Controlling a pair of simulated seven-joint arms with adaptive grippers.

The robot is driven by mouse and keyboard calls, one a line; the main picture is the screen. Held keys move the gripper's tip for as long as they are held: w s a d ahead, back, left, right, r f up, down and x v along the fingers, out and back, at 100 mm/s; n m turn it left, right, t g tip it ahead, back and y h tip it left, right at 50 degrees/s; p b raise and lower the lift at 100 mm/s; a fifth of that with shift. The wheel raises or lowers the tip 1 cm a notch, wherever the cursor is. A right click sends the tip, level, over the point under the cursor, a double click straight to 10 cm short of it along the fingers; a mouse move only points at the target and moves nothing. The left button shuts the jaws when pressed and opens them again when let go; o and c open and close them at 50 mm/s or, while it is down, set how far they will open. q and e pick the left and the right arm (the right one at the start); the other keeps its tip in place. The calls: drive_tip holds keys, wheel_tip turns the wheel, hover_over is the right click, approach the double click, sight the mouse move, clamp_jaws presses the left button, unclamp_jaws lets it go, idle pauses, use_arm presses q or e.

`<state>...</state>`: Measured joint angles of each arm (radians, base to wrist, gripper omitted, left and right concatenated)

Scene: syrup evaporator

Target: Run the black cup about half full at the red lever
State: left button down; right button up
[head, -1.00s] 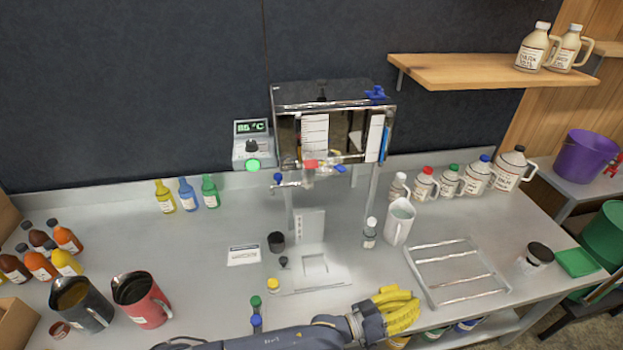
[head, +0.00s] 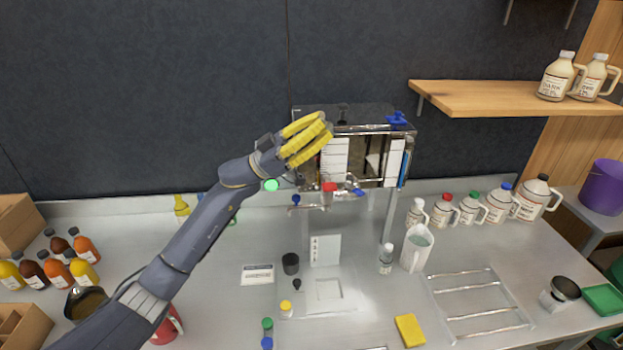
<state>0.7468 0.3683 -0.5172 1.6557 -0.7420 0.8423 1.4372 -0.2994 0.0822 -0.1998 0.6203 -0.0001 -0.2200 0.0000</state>
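The small black cup (head: 290,264) stands upright on the counter, left of the clear square plate below the evaporator; its contents cannot be made out. The red lever (head: 330,187) sits on the tap at the front bottom of the shiny evaporator box (head: 365,160), with a blue lever (head: 358,191) to its right. My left gripper (head: 322,135) has yellow fingers and is raised in front of the box's upper left side, above and left of the red lever. Its fingers lie close together from this angle, with nothing visible in them. My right gripper is not in view.
A white pitcher (head: 417,248) and a small bottle (head: 386,259) stand right of the plate. A wire rack (head: 478,303) and a yellow sponge (head: 410,331) lie further right and in front. Several jugs line the back right. My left arm covers part of the left counter.

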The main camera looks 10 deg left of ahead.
use_arm(q)
drive_tip(key=w+a+f+n+t+y, duration=0.1)
drive_tip(key=a+f, duration=0.3)
drive_tip(key=f, duration=0.4)
drive_tip(key=w+a+f+n+t+y, duration=0.1)
drive_tip(key=w+a+f+y, duration=0.1)
drive_tip(key=a+f, duration=0.3)
wheel_tip(320, 180, down, 3)
drive_tip(key=shift+w+f+y, duration=0.2)
drive_tip(key=shift+w+y, duration=0.1)
drive_tip(key=shift+w, duration=0.2)
drive_tip(key=shift+d, duration=0.1)
wheel_tip(320, 180, up, 3)
hover_over(328, 183)
drive_tip(key=s+a, duration=0.1)
drive_tip(key=s, duration=0.1)
wheel_tip(328, 183, down, 2)
drive_tip(key=shift+w+a+f, duration=0.1)
drive_tip(key=shift+f, duration=0.7)
